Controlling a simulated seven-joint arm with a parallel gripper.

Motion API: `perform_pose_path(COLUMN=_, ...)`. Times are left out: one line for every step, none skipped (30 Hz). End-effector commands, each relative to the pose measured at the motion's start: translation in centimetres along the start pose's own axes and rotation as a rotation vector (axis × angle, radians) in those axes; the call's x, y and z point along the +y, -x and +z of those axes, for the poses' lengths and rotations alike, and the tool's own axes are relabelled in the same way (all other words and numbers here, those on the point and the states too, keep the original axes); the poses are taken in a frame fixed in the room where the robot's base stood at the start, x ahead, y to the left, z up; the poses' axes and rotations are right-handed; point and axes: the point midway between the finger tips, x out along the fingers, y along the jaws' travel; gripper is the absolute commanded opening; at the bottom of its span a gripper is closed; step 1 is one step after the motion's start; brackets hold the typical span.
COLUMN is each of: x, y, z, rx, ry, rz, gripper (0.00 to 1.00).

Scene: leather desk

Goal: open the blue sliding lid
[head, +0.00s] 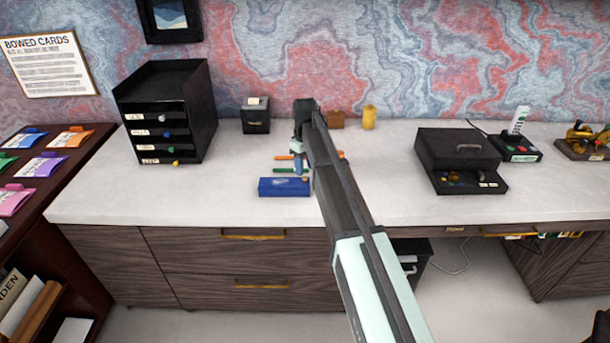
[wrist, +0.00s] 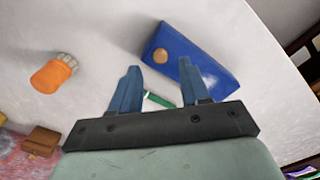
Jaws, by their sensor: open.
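A blue box with a flat blue top (head: 284,188) lies near the front edge of the pale desktop. In the wrist view the blue lid (wrist: 200,68) shows a round tan knob (wrist: 160,56) near one end. My gripper (head: 300,170) is just behind the box in the head view, pointing down. In the wrist view my gripper (wrist: 158,68) has its two blue fingers apart with nothing held between them. The right finger overlaps the box's near edge in the picture; I cannot tell whether they touch. No opening shows in the box.
Green and orange sticks (head: 284,157) lie behind the box, partly hidden by my arm. A black drawer unit (head: 165,110) stands left, a black cash box (head: 457,160) right. An orange object (wrist: 52,76) shows in the wrist view. Desktop left of the box is clear.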

Motion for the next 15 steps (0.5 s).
perform_pose_path(x=-0.1, y=-0.9, z=0.1, rx=-0.002, ry=0.000, rz=-0.001, gripper=0.46)
perform_pose_path(x=-0.1, y=-1.3, z=0.1, rx=-0.002, ry=0.000, rz=-0.001, gripper=0.46)
perform_pose_path(x=-0.1, y=-1.8, z=0.1, rx=-0.001, ry=0.000, rz=-0.001, gripper=0.46)
perform_pose_path(x=0.0, y=-2.2, z=0.0, rx=-0.001, ry=0.000, rz=-0.001, gripper=0.46)
perform_pose_path(x=0.0, y=-2.5, z=0.0, rx=-0.001, ry=0.000, rz=-0.001, gripper=0.46)
perform_pose_path(x=0.0, y=-2.9, z=0.0, rx=-0.001, ry=0.000, rz=-0.001, gripper=0.46)
perform_pose_path(x=0.0, y=-3.2, z=0.0, rx=-0.001, ry=0.000, rz=-0.001, gripper=0.46)
perform_pose_path(x=0.0, y=-3.4, z=0.0, rx=-0.001, ry=0.000, rz=-0.001, gripper=0.46)
perform_pose_path(x=0.0, y=-3.6, z=0.0, rx=-0.001, ry=0.000, rz=-0.001, gripper=0.46)
perform_pose_path(x=0.0, y=-3.8, z=0.0, rx=-0.001, ry=0.000, rz=-0.001, gripper=0.46)
perform_pose_path(x=0.0, y=-3.9, z=0.0, rx=0.000, ry=0.000, rz=0.000, gripper=0.46)
perform_pose_path(x=0.0, y=-4.0, z=0.0, rx=0.000, ry=0.000, rz=0.000, gripper=0.46)
perform_pose_path(x=0.0, y=-4.1, z=0.0, rx=0.000, ry=0.000, rz=0.000, gripper=0.46)
perform_pose_path(x=0.0, y=-4.2, z=0.0, rx=0.000, ry=0.000, rz=0.000, gripper=0.46)
perform_pose_path(x=0.0, y=-4.2, z=0.0, rx=0.000, ry=0.000, rz=0.000, gripper=0.46)
